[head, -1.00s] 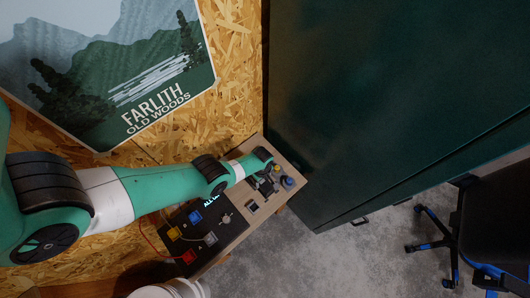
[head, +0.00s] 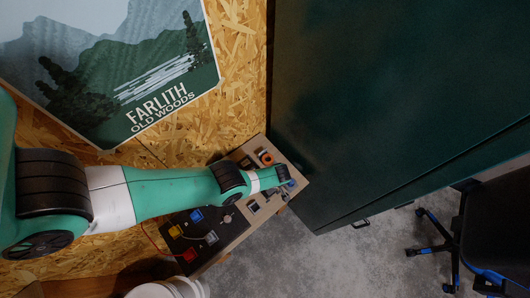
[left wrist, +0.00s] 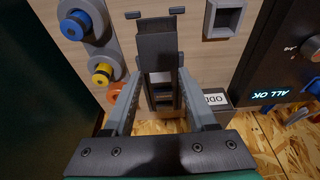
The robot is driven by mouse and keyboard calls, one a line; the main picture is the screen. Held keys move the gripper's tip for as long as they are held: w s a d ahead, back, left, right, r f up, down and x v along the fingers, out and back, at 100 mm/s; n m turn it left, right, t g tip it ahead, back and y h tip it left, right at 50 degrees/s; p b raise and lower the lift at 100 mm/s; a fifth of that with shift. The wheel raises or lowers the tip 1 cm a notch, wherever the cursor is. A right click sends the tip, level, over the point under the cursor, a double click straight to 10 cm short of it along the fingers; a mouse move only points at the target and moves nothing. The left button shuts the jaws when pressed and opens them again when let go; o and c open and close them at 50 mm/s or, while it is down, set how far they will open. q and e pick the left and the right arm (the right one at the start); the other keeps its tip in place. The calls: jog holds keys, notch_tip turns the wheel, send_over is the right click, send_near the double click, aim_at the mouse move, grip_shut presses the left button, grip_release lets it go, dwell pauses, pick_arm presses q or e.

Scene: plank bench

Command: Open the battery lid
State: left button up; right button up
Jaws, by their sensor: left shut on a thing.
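My left gripper (left wrist: 157,72) points at the wooden panel in the left wrist view. Its two fingers converge on a dark, flap-like piece, which looks like the battery lid (left wrist: 157,47), and are shut on it. The lid stands out from the panel toward the camera. A dark recess (left wrist: 163,92) shows between the fingers below it; its contents are not clear. In the head view my left arm reaches over the panel (head: 247,148), and its wrist hides the lid and most of the gripper. My right gripper is not in view.
Blue (left wrist: 73,26) and yellow (left wrist: 102,73) round parts sit left of the fingers, with an orange one (left wrist: 115,93) below. A grey square frame (left wrist: 224,17) is at right. A black unit reading "ALL OK" (left wrist: 270,95) stands beyond. A dark green cabinet (head: 390,100) borders the panel.

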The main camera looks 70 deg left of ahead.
aim_at(272, 191)
pick_arm(q)
jog(key=shift+w+d+r+y+b, duration=0.15)
jog(key=shift+d+y+b, duration=0.2)
jog(key=shift+y, duration=0.25)
jog(key=o, duration=1)
jog(key=shift+r, duration=0.1)
jog(key=p+v, duration=0.6)
jog(key=v, duration=0.1)
jog(key=shift+w+d+r, duration=0.1)
